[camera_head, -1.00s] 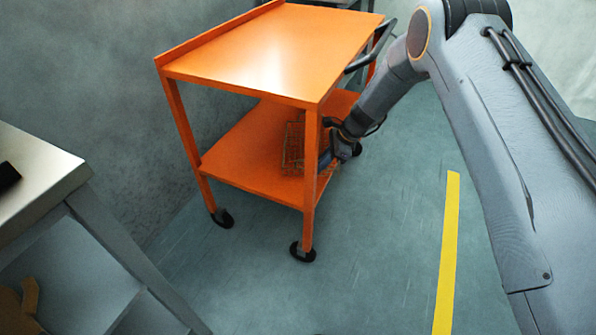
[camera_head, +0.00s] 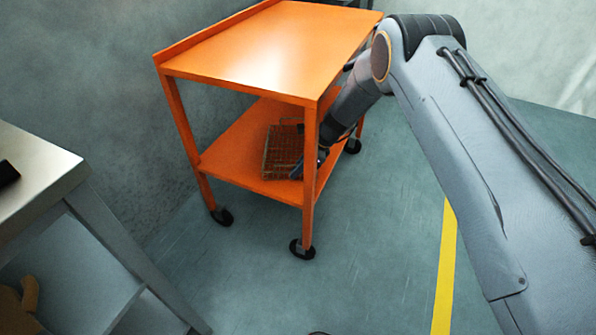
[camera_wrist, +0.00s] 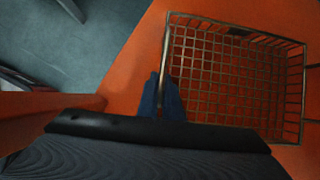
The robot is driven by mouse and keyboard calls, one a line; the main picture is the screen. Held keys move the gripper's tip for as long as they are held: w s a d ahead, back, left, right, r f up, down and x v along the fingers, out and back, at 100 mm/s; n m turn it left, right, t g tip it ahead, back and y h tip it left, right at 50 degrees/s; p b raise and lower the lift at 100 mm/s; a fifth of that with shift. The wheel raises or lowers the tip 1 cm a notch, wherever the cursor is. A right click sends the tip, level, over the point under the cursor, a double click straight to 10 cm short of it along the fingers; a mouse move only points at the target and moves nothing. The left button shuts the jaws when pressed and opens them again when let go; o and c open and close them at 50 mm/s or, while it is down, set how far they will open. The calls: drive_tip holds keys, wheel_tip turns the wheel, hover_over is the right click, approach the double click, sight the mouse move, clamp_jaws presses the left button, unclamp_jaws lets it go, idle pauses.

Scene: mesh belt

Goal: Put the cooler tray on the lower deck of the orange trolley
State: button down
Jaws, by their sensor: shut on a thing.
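The orange trolley (camera_head: 262,52) stands on the floor with an upper deck and a lower deck (camera_head: 232,150). The cooler tray (camera_head: 283,143), a wire-mesh basket, is between the two decks, over the lower deck. It also shows in the wrist view (camera_wrist: 235,75), with the orange deck under it and no contents seen. My gripper (camera_wrist: 165,97) is shut on the tray's near left rim. In the head view my gripper (camera_head: 305,165) is partly hidden behind the front trolley post. Whether the tray touches the deck cannot be told.
The trolley's front post (camera_head: 311,170) stands close to my gripper, and the upper deck is above it. A grey metal table (camera_head: 40,170) stands at the left. A yellow floor line (camera_head: 446,265) runs at the right on clear floor.

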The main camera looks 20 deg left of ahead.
drive_tip(key=shift+f, duration=0.1)
drive_tip(key=c, duration=1.9)
unclamp_jaws()
drive_tip(key=v, duration=1.2)
drive_tip(key=shift+p, duration=0.35)
